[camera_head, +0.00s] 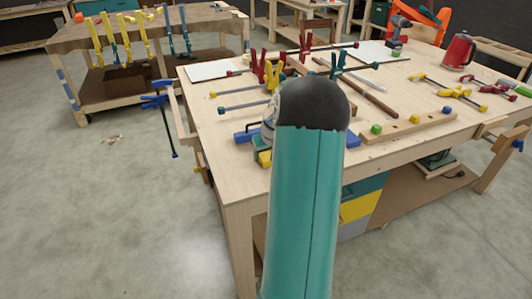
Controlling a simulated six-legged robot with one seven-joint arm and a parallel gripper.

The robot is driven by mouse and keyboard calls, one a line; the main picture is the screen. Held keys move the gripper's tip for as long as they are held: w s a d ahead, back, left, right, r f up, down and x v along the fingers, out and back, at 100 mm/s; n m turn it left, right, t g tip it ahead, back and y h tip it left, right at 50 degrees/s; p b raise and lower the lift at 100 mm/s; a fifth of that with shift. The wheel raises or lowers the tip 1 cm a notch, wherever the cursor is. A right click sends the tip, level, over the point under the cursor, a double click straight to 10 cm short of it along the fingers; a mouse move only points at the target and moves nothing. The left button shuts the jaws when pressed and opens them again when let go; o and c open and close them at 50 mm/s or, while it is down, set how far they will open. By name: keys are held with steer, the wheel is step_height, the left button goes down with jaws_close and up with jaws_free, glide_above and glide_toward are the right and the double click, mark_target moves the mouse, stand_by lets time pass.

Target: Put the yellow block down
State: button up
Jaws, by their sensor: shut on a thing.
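My teal arm link with its black cap stands in the middle of the head camera view and hides most of my gripper. A sliver of my grey wrist and gripper (266,143) shows at the link's left edge, over the near left part of the workbench (225,165). A yellow block (264,158) shows just under it, partly hidden by the link. My gripper is shut on it. The fingertips are hidden, and I cannot tell whether the block touches the bench top.
Blue pieces (247,136) lie beside the gripper. A wooden strip (400,130) with small coloured blocks lies to the right. A blue clamp (160,110) hangs at the left edge.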

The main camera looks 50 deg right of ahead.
steer(key=shift+f, duration=0.25)
steer(key=o, duration=1.1)
steer(key=shift+c, duration=0.2)
steer(key=shift+o, duration=0.5)
steer(key=shift+a, duration=0.1)
steer(key=shift+w+a, duration=0.1)
